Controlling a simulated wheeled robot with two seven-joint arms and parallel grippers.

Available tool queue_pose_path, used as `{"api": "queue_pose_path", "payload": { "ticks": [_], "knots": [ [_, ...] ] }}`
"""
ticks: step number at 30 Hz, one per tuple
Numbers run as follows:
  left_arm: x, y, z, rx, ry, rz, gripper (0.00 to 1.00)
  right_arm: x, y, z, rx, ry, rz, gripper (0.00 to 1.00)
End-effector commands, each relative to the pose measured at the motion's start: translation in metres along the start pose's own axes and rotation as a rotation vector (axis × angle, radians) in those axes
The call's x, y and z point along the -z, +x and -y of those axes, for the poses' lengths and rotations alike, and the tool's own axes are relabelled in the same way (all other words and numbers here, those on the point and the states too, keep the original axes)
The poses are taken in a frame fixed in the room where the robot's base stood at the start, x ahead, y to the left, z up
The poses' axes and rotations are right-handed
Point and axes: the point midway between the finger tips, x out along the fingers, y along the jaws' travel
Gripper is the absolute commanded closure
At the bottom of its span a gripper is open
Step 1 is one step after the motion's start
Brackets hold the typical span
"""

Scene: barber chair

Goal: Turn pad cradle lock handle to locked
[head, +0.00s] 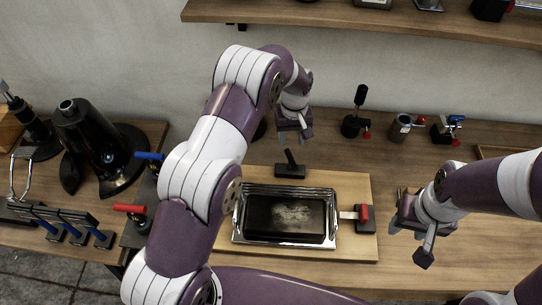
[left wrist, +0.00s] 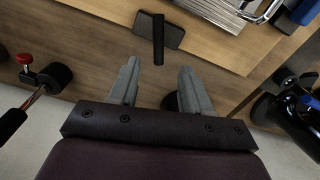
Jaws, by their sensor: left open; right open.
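The pad cradle (head: 236,228) is a shiny metal frame holding a dark pad (head: 285,216) on a light wooden board. Behind it a black lever (head: 290,157) leans up from a dark flat base (head: 290,172). A red handle (head: 364,214) on a dark block is at the cradle's right side. Which of these is the lock handle I cannot tell. My left gripper (head: 296,136) is open and empty, just behind the black lever. In the left wrist view the lever (left wrist: 158,38) lies ahead, between the fingertip lines. My right gripper (head: 408,236) is open, right of the board.
Several small tools, including a black-knobbed stand (head: 357,122) and a metal cup (head: 400,128), stand along the wall. A black cone-shaped tool (head: 90,135) and red and blue handles are at left. A shelf (head: 390,22) hangs above. The bench right of the board is fairly clear.

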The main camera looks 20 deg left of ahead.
Motion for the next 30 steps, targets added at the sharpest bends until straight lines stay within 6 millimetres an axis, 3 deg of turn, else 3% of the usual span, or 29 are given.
{"api": "queue_pose_path", "payload": {
  "ticks": [5,9,15,21,29,30],
  "knots": [
    [-0.001,0.031,0.001,0.002,0.004,0.004,0.52,0.002,-0.019,0.000,0.000,0.000,0.000,0.53],
    [-0.001,0.067,0.001,0.003,0.003,0.004,0.52,0.004,-0.033,0.000,0.000,0.000,0.000,0.53],
    [0.000,0.105,0.001,0.001,0.003,0.001,0.52,0.005,-0.044,0.000,0.000,0.000,0.000,0.53],
    [0.000,0.121,0.001,0.000,0.002,0.000,0.52,0.005,-0.046,0.000,0.000,0.000,0.000,0.53],
    [0.000,0.123,0.001,0.000,0.002,0.000,0.52,0.005,-0.046,0.000,0.000,0.000,0.000,0.53],
    [0.000,0.123,0.001,0.000,0.002,0.000,0.65,0.005,-0.046,0.000,0.000,0.000,0.000,0.53]
  ]
}}
